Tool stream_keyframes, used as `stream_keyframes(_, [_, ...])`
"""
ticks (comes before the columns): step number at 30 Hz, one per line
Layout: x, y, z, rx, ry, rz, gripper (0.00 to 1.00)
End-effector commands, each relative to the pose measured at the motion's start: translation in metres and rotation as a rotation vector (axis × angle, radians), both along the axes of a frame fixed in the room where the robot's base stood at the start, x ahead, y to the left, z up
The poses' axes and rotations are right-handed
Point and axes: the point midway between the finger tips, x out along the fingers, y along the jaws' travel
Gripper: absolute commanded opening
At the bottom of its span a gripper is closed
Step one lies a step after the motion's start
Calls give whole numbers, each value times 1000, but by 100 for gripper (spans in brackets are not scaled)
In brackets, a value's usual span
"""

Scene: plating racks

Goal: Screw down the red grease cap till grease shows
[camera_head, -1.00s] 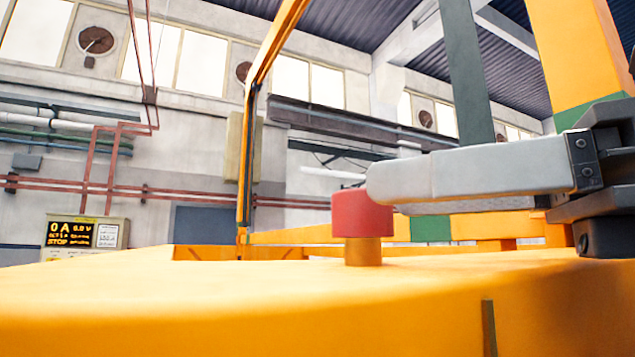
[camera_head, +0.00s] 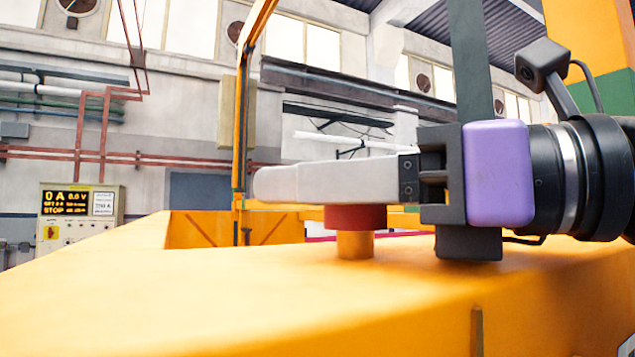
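The red grease cap (camera_head: 356,217) sits on top of a short orange-brown stem (camera_head: 355,245) that stands upright on a yellow surface. A gap of bare stem shows below the cap, and I see no grease there. My gripper (camera_head: 270,184) comes in level from the right. Its near pale grey finger crosses in front of the upper part of the cap, and its tip reaches past the cap to the left. The far finger is hidden, so I cannot tell whether the fingers press on the cap or stand apart from it.
The broad yellow surface (camera_head: 230,300) is clear in front of the cap. A yellow post (camera_head: 243,120) rises behind it. A control box with a lit display (camera_head: 80,215) stands at the far left. A dark green upright (camera_head: 470,70) rises behind my gripper.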

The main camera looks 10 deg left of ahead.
Motion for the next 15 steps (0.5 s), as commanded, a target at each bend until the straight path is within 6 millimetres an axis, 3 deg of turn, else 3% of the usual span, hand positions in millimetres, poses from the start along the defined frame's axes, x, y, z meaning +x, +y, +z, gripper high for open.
stream_keyframes(1, [0,0,0,0,0,0,38])
stream_keyframes(7, [0,0,0,0,0,0,0])
stream_keyframes(15, [0,0,-2,-2,-5,-31,0])
